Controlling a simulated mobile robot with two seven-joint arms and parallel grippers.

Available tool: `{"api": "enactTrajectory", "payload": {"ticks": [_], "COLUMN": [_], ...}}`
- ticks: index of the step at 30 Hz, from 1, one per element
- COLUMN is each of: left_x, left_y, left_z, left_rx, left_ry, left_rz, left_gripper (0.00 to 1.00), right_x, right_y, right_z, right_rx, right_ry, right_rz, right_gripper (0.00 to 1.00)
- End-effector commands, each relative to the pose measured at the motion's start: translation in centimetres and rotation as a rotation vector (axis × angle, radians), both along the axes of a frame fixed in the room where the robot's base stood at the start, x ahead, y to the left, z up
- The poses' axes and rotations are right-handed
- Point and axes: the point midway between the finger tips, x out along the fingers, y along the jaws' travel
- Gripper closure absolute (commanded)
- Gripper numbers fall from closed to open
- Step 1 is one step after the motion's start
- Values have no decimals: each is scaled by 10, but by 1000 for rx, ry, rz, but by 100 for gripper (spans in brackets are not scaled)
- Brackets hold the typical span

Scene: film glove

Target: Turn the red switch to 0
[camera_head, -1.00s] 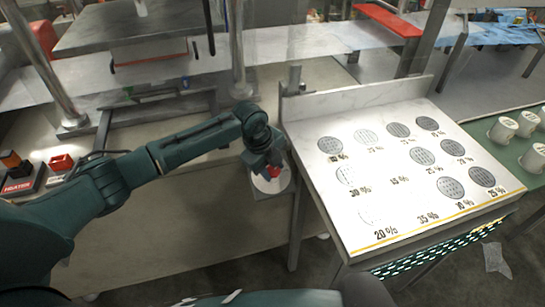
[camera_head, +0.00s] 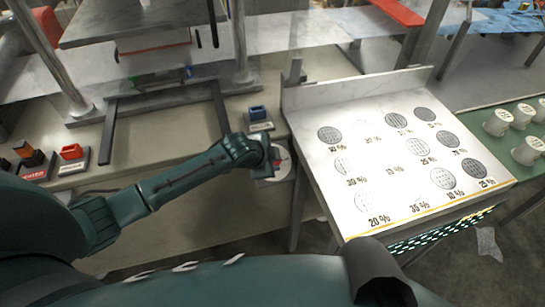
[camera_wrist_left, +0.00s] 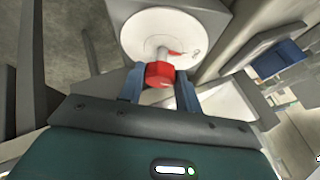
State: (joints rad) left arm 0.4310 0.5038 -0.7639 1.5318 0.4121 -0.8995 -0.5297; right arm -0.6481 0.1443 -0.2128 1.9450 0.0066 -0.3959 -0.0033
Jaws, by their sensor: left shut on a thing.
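The red switch (camera_wrist_left: 160,73) is a red knob on a short stem in front of a round white dial (camera_wrist_left: 150,34) with a small red mark. In the left wrist view my left gripper (camera_wrist_left: 160,88) has one blue finger on each side of the knob and is shut on it. In the head view my left gripper (camera_head: 272,161) is at the dial (camera_head: 283,162), on the front of the workbench, and mostly hides the knob. The dial's 0 marking cannot be read. My right gripper is not in view.
A red switch block (camera_head: 71,153) sits far left on the bench. A sloped white panel (camera_head: 350,221) with several grey mesh discs is close on the right. White cups (camera_head: 497,122) stand beyond it.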

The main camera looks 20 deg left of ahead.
Motion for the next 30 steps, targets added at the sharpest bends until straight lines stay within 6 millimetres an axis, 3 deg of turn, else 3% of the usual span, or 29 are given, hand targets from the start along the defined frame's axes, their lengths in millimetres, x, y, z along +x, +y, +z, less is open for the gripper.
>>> {"api": "enactTrajectory", "payload": {"ticks": [9,25,26,30], "left_x": [0,-1,-1,-1], "left_y": [1,1,1,1], "left_z": [-1,-1,-1,-1], "left_rx": [-47,-56,-56,-57], "left_ry": [-33,-39,-39,-39], "left_rz": [106,126,126,126], "left_gripper": [89,89,66,54], "right_x": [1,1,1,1], "right_y": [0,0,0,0], "right_z": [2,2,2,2], "right_rx": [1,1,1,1], "right_ry": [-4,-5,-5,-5], "right_rz": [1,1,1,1], "right_gripper": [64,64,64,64]}}
